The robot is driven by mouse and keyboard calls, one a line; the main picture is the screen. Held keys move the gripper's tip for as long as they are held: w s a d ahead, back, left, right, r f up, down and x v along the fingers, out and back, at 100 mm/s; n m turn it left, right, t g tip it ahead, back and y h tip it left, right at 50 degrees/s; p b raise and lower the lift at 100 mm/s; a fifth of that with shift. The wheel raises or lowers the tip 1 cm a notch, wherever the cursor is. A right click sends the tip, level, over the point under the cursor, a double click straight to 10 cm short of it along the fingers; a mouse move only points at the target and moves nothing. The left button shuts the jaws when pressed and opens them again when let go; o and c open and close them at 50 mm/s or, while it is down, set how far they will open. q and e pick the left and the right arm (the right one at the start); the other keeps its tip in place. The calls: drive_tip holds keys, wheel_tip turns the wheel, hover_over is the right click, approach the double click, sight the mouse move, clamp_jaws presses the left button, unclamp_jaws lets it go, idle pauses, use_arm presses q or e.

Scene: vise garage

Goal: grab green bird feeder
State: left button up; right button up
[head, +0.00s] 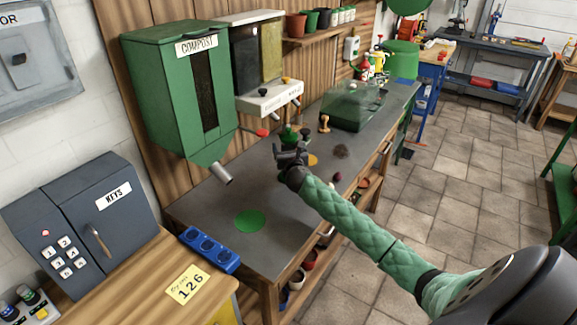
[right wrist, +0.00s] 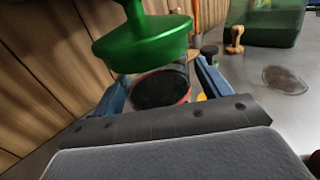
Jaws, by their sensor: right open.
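A green piece with a round, flared body and a narrow stem (right wrist: 145,40) fills the top of the right wrist view, just beyond my fingers; it looks like the green bird feeder. In the head view a small green domed top (head: 289,135) shows just behind my right gripper (head: 290,156), which hides its lower part. In the right wrist view my right gripper (right wrist: 163,84) is open, its two blue fingers apart. A dark disc with a reddish rim (right wrist: 160,90) shows between the fingers; I cannot tell whether they touch it. My left gripper is not in view.
The grey bench (head: 205,215) has clear room around a flat green disc (head: 250,221). A green compost bin (head: 180,90) with a spout overhangs it at left. A wooden stamp (head: 325,123) and a clear-lidded green tray (head: 355,105) stand farther back. A dark soil patch (right wrist: 285,79) lies right.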

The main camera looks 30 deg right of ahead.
drive_tip(key=shift+w, duration=0.1)
clamp_jaws()
idle(0.3)
